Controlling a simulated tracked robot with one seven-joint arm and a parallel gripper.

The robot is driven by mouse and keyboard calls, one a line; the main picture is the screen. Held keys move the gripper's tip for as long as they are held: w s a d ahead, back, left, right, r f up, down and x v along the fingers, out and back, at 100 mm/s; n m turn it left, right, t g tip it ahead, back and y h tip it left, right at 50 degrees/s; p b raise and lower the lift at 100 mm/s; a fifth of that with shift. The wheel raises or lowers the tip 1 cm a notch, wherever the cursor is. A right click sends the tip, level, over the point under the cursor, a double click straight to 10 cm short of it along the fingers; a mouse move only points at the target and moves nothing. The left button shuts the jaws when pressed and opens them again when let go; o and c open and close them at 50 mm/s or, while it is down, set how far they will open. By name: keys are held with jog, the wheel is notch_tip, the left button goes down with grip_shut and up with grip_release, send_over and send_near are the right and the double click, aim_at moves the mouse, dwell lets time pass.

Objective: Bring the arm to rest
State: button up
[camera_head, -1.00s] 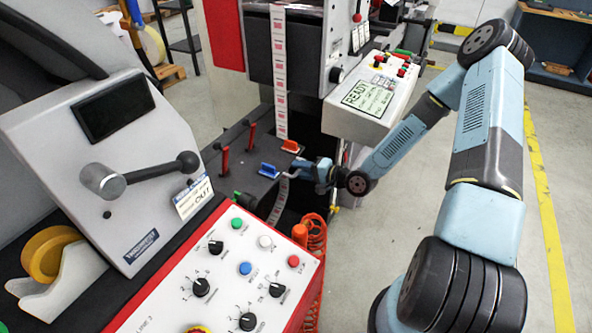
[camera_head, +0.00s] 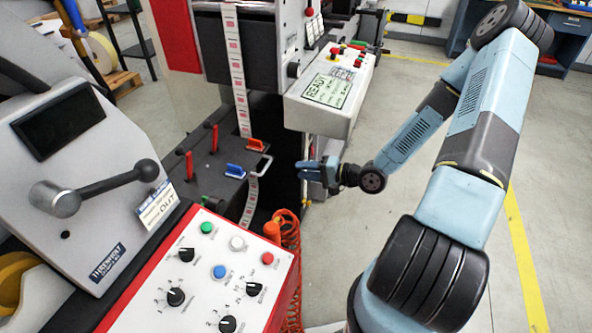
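My arm reaches in from the lower right, and its end, my gripper (camera_head: 312,170), points left in the middle of the view. The gripper is to the right of a small metal handle (camera_head: 263,166) at the edge of the dark machine deck, with a gap between them. I see nothing held in it. Its fingers are small in the picture and seem spread apart, with no object between them.
The screen box (camera_head: 331,92) reading READY overhangs just above my gripper. The label strip (camera_head: 237,75) runs down to its left. The knob panel (camera_head: 215,268) and an orange coiled hose (camera_head: 291,265) are nearer. Open floor (camera_head: 545,190) lies to the right.

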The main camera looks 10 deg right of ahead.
jog(key=shift+s+d, duration=0.15)
jog(key=shift+d, duration=0.1)
dwell(0.4)
jog(key=w+d+r+n+g+h, duration=0.2)
jog(key=w+d+r+n+h, duration=0.15)
jog(key=d+h, duration=0.5)
jog(key=s+d+r+n+h, duration=0.1)
jog(key=d+r+h, duration=0.15)
jog(key=r, duration=0.45)
jog(key=s+d+r+n+h, duration=0.1)
jog(key=d+r+h, duration=0.15)
jog(key=r, duration=0.35)
jog(key=s+a+r+h, duration=0.1)
jog(key=s+r, duration=0.4)
jog(key=r, duration=0.2)
jog(key=s+r+h, duration=0.2)
jog(key=s+r, duration=0.2)
jog(key=r, duration=0.3)
jog(key=s+a+r+y, duration=0.1)
jog(key=s+a+r, duration=0.1)
jog(key=s, duration=0.5)
jog(key=s+a+r+y, duration=0.2)
jog(key=s+a+r, duration=0.1)
jog(key=s+r, duration=0.2)
jog(key=shift+s+a+r+n, duration=0.15)
jog(key=shift+s+r+n, duration=0.15)
jog(key=shift+s, duration=0.85)
